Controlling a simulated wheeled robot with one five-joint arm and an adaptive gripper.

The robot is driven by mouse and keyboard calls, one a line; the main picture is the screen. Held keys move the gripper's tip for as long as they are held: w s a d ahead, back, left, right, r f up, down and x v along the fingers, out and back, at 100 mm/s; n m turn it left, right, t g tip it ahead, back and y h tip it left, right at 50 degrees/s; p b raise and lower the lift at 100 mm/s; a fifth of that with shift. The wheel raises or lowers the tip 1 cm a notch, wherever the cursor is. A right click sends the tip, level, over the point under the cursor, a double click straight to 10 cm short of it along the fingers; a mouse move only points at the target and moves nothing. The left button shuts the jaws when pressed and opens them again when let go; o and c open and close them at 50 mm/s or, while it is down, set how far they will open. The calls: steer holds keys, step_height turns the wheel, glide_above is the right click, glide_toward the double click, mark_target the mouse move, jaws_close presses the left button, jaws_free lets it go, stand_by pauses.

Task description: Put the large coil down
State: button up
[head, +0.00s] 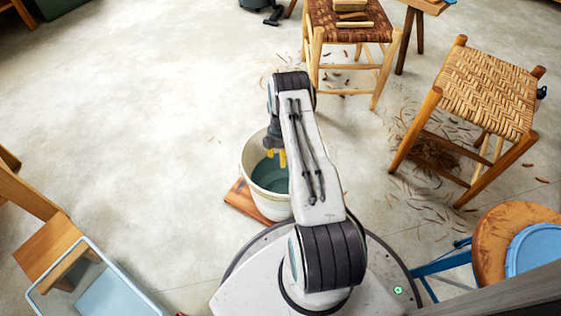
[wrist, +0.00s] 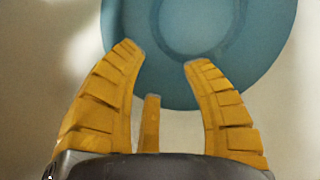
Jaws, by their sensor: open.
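My gripper (head: 277,156) is over the white bucket (head: 248,172) beside my base. In the wrist view its yellow fingers (wrist: 163,55) are spread apart with nothing between the tips. Below and ahead of them is the bucket's teal round inside (wrist: 140,65), with a fainter ring shape in it. I cannot tell whether that is water, the bucket's floor or something lying there. I cannot make out a large coil in either view. My arm hides the right side of the bucket.
The bucket stands on a reddish board (head: 240,200). A woven stool (head: 490,90) and a brown-seated stool (head: 345,20) stand at the right and back, with bark scraps around. A clear bin (head: 90,285) is at lower left. The floor (head: 130,110) at left is clear.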

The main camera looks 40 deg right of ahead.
steer(key=w+a+r+m+p, duration=0.1)
steer(key=a+r+p, duration=0.1)
steer(key=r, duration=0.9)
steer(key=w+a+r+m+p, duration=0.2)
steer(key=r+p, duration=0.1)
steer(key=r, duration=0.7)
steer(key=s+a+r+m+t, duration=0.15)
steer(key=a+r, duration=0.25)
steer(key=r, duration=0.4)
steer(key=s+a+r+m, duration=0.2)
steer(key=s+a+r, duration=0.15)
steer(key=r, duration=0.35)
steer(key=s+a+r+m, duration=0.3)
steer(key=s+a+r, duration=0.4)
steer(key=s+r, duration=0.25)
steer(key=s+a+r+m, duration=0.1)
steer(key=s+a+m, duration=0.1)
steer(key=s, duration=0.5)
steer(key=s+a+r+m+t, duration=0.1)
steer(key=s+a+m, duration=0.1)
steer(key=s, duration=0.4)
steer(key=shift+s, duration=0.4)
steer(key=shift+r+t, duration=0.15)
steer(key=shift+t, duration=0.2)
step_height(320, 180, up, 35)
steer(key=t+p, duration=0.1)
steer(key=p, duration=3.2)
steer(key=shift+s+r+p, duration=0.15)
steer(key=shift+p, duration=0.15)
